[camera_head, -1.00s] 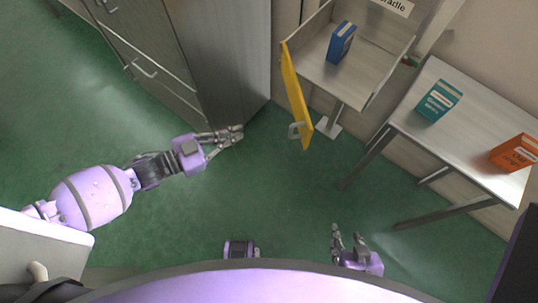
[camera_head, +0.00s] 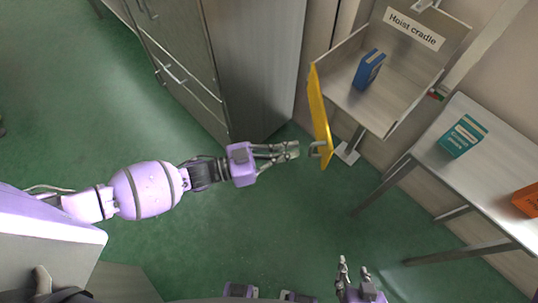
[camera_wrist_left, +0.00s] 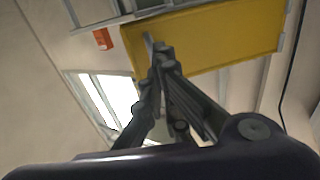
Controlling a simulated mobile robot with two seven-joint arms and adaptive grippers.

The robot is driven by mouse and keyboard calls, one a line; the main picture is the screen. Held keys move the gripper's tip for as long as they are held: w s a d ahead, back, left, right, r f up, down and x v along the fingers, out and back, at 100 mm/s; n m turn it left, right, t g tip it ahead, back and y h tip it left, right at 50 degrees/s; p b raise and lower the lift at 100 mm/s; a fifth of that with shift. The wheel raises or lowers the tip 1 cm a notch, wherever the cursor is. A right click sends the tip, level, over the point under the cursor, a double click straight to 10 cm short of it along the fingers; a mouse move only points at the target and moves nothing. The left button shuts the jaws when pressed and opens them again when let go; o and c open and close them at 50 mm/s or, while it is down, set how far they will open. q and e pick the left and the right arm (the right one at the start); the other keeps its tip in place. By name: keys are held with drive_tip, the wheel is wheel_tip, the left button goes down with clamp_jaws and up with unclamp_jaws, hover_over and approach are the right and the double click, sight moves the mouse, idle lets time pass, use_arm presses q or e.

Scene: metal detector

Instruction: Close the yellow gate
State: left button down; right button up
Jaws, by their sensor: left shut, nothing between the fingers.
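The yellow gate (camera_head: 320,115) hangs swung open at the left side of the hoist cradle (camera_head: 367,97). A grey handle (camera_head: 318,149) sticks out to the left near its lower end. My left gripper (camera_head: 296,149) is shut and empty, its tips just left of the handle; I cannot tell whether they touch it. In the left wrist view the gate (camera_wrist_left: 225,40) spans the top, beyond the shut fingers (camera_wrist_left: 158,48). My right gripper (camera_head: 354,266) is at the bottom, its fingers apart, away from the gate.
A blue box (camera_head: 369,69) stands inside the cradle. A table (camera_head: 425,170) on the right holds a teal box (camera_head: 463,136) and an orange box (camera_head: 527,199). A grey cabinet (camera_head: 250,70) stands left of the gate. The green floor between is clear.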

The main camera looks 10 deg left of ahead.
use_arm(q)
drive_tip(key=shift+x, duration=1.1)
use_arm(e)
drive_tip(key=shift+s+f, duration=0.1)
drive_tip(key=shift+s, duration=0.05)
drive_tip(key=shift+w, duration=0.2)
